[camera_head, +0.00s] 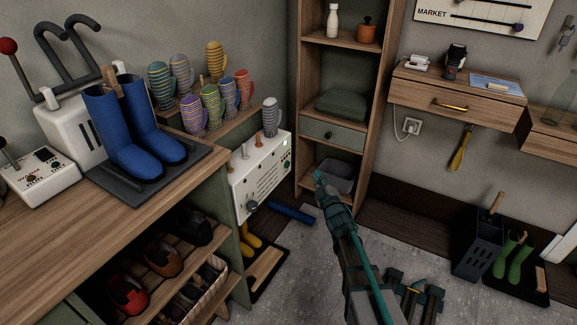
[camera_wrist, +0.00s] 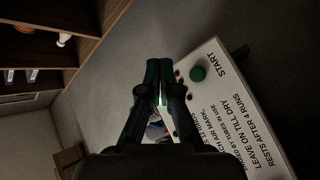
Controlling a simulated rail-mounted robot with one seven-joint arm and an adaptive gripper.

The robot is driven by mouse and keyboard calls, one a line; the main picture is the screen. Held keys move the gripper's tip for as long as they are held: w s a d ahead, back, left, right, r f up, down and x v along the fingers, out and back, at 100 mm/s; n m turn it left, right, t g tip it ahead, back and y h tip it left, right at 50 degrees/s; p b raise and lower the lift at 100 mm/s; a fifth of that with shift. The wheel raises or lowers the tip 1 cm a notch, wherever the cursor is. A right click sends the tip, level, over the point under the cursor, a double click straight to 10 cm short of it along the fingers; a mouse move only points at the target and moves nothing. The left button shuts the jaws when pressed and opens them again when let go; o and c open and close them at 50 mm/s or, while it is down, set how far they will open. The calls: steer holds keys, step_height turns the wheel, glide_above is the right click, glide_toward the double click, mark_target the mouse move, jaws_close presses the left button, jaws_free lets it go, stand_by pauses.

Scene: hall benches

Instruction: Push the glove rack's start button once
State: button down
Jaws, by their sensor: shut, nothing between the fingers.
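The glove rack (camera_head: 262,180) is a white box at the end of the bench, with striped gloves standing on pegs over and behind it. In the wrist view its white printed panel (camera_wrist: 232,112) fills the right side. The green round start button (camera_wrist: 198,74) is there, beside the word START. My gripper (camera_head: 318,174) is shut and empty, to the right of the rack in the head view. In the wrist view my gripper (camera_wrist: 159,66) has its fingertips left of the button, apart from it in the picture. The distance in depth cannot be told.
A boot dryer with blue boots (camera_head: 130,130) and a small control box (camera_head: 40,178) stand on the bench at left. A wooden shelf unit (camera_head: 306,90) with a grey bin (camera_head: 337,180) is behind my gripper. Grey floor (camera_head: 300,270) is open below.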

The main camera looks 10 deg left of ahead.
steer(key=b, duration=0.5)
glide_toward(290, 160)
steer(key=w+d, duration=0.1)
steer(key=w, duration=0.2)
steer(key=shift+w+a+r+b, duration=0.2)
steer(key=shift+a+b, duration=0.1)
steer(key=shift+a, duration=0.1)
steer(key=shift+w+a+r+b, duration=0.2)
steer(key=shift+w+a+b, duration=0.05)
steer(key=shift+a, duration=0.1)
steer(key=shift+w+a+b, duration=0.3)
steer(key=shift+a+b, duration=0.55)
steer(key=shift+b, duration=0.3)
stand_by(1.4)
steer(key=shift+d, duration=0.15)
steer(key=shift+s+d+p, duration=0.35)
steer(key=shift+d+p, duration=0.35)
steer(key=shift+p, duration=0.15)
steer(key=shift+d, duration=0.1)
